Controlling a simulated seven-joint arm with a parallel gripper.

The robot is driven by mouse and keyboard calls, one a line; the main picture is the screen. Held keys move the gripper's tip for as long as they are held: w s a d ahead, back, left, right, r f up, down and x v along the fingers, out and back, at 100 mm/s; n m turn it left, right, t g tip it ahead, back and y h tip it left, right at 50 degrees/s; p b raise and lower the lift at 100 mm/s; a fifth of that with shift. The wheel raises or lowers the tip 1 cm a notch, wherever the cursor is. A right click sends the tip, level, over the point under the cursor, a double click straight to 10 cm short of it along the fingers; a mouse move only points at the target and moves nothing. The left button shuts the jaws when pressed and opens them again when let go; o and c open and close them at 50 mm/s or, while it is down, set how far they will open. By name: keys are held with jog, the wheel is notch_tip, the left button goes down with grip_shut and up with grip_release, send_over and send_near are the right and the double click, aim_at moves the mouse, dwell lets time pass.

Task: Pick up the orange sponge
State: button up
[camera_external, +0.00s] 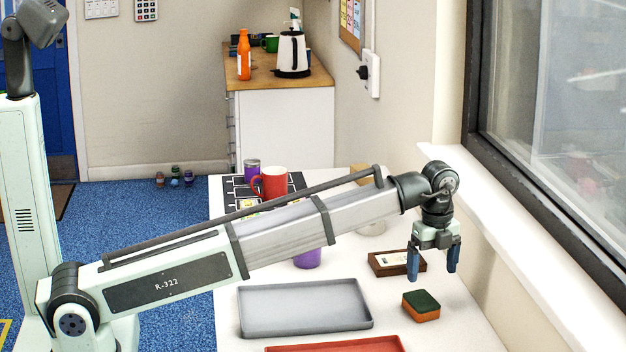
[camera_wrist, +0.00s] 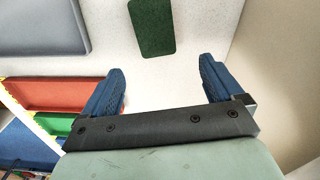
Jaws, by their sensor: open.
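The orange sponge (camera_external: 421,312) lies on the white table near its right side, with a dark green top and an orange side. In the wrist view its green top (camera_wrist: 152,27) shows ahead of the fingertips, partly cut off by the top edge. My gripper (camera_external: 433,277) is open and empty, with its blue fingers pointing down above the table, near the sponge. In the wrist view the gripper (camera_wrist: 164,82) has its two fingers wide apart, with only bare table between them. The fingers do not touch the sponge.
A grey tray (camera_external: 303,333) lies left of the sponge, and a red tray (camera_external: 335,346) is at the front. A dark brown box (camera_external: 385,263) lies just behind my gripper. A red mug (camera_external: 274,182) stands farther back. The window wall is close on the right.

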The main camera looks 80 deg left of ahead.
send_over(426, 304)
jog(key=f, duration=0.5)
jog(key=shift+w+f, duration=0.1)
jog(key=shift+w, duration=0.15)
jog(key=shift+s+f, duration=0.15)
jog(key=shift+f, duration=1.15)
jog(key=shift+s+f, duration=0.1)
jog(key=shift+f, duration=1.15)
jog(key=shift+c, duration=0.4)
jog(key=c, duration=0.9)
